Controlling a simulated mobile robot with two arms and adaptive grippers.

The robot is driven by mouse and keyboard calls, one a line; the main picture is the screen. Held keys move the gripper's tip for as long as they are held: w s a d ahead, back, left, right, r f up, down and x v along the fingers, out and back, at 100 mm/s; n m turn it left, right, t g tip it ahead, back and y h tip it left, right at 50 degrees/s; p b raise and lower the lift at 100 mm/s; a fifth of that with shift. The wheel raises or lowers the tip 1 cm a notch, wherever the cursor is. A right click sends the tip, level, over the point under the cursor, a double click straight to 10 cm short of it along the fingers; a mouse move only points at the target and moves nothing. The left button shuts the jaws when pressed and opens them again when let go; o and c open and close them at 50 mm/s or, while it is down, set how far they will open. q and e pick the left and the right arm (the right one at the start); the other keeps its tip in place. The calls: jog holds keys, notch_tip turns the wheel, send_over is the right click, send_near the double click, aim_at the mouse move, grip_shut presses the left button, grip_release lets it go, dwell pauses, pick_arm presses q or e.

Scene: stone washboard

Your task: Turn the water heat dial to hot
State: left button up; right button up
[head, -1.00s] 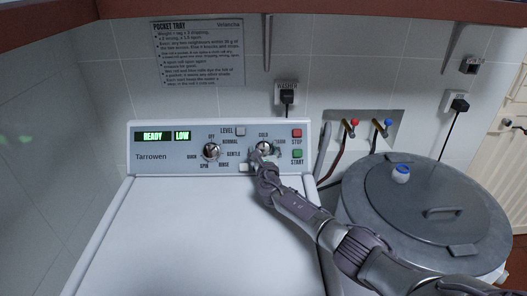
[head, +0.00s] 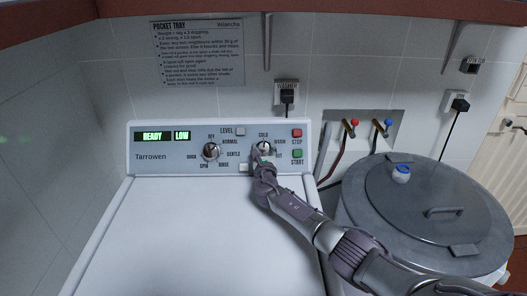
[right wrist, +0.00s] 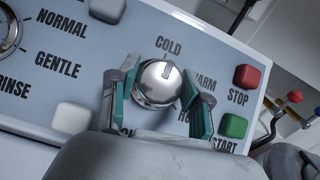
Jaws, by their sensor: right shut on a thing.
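The water heat dial (head: 264,148) is a round silver knob on the washer's panel, and it also shows in the right wrist view (right wrist: 157,84). Its labels read COLD at the top, WARM at the right and HOT, partly covered, below that. The dial's dark mark is near its top, towards COLD. My right gripper (head: 262,158) is at the dial, with one green-padded finger on each side of it in the right wrist view (right wrist: 158,98), shut on it. My left gripper is not in view.
A second dial (head: 211,151) with cycle labels sits to the left. The red STOP button (head: 297,133) and green START button (head: 297,154) are close on the right. Pale buttons lie above and below. A grey lidded drum (head: 400,220) stands at the right.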

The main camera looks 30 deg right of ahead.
jog(key=m+g+h+b, duration=0.1)
jog(key=m, duration=0.1)
jog(key=m+g+h+b, duration=0.1)
jog(key=m, duration=0.1)
jog(key=m+g+h+b, duration=0.1)
jog(key=m+h+b, duration=0.1)
jog(key=m, duration=0.1)
jog(key=shift+w+a+f, duration=0.1)
jog(key=shift+f, duration=0.15)
jog(key=m+g+b, duration=0.1)
jog(key=m, duration=0.1)
jog(key=m+g+h+b, duration=0.1)
jog(key=m+b, duration=0.1)
jog(key=m, duration=0.1)
jog(key=shift+g, duration=0.3)
jog(key=m+g+b, duration=0.4)
jog(key=m+b, duration=0.2)
jog(key=shift+r+m+g+b, duration=0.25)
jog(key=shift+m+g+b, duration=0.55)
jog(key=shift+m+b, duration=0.7)
jog(key=o, duration=1.1)
jog(key=shift+o, duration=0.2)
jog(key=shift+r, duration=0.1)
jog(key=v, duration=1.1)
jog(key=shift+a+r, duration=0.25)
